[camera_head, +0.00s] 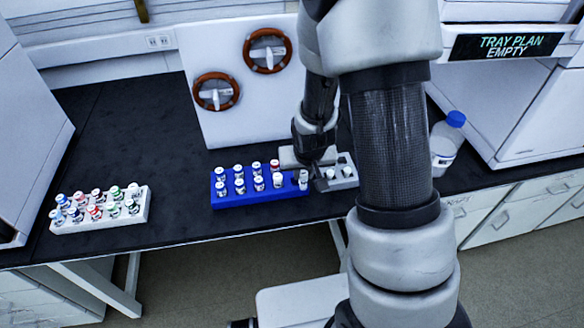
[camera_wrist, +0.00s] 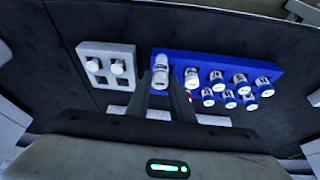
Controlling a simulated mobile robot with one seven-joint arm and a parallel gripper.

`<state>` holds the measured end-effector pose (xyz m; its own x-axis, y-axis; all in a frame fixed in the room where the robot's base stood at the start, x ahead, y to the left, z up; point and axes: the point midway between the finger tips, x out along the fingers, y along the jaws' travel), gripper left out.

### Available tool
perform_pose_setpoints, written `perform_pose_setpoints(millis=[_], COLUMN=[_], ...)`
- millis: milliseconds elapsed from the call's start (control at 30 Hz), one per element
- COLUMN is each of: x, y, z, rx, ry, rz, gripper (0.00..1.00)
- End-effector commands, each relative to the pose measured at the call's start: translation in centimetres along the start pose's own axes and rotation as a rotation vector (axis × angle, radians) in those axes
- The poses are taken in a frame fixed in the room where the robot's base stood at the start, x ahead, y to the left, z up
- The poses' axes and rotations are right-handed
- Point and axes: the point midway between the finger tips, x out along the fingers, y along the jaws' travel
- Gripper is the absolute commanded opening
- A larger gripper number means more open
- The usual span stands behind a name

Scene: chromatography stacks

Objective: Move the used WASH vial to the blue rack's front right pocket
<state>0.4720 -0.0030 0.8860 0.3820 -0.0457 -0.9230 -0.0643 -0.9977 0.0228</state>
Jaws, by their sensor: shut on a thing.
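My gripper (camera_wrist: 164,84) is shut on a white-capped vial (camera_wrist: 160,70), which also shows in the head view (camera_head: 303,180). The vial is upright at the front right corner of the blue rack (camera_head: 262,198), over or in that pocket; I cannot tell whether it is fully seated. Its label is not readable. In the wrist view the blue rack (camera_wrist: 225,63) lies to the right of the fingers and holds several vials in two rows. In the head view my gripper hides the rack's back right pocket.
A small grey rack (camera_head: 345,184) with two white-capped vials stands close right of the blue rack; it also shows in the wrist view (camera_wrist: 92,50). A white rack (camera_head: 100,222) of several coloured-cap vials stands left. A blue-capped bottle (camera_head: 444,150) stands right. Black bench is clear between racks.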

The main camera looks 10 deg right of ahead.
Motion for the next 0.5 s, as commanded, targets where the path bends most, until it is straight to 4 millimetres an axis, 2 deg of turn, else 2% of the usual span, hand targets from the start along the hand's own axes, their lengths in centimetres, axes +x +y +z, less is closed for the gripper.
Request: perform_pose_setpoints(millis=[33, 200, 400, 500], x=[1.6, 0.5, -1.0, -1.1], y=[-0.3, -0.6, -0.8, -0.8], z=[-0.9, -3.8, -5.1, -5.1], rx=[0.013, 0.060, 0.092, 0.095], ry=[0.014, 0.011, 0.001, -0.002], rz=[0.003, 0.014, 0.018, 0.019], gripper=[0.00, 0.00, 0.00, 0.00])
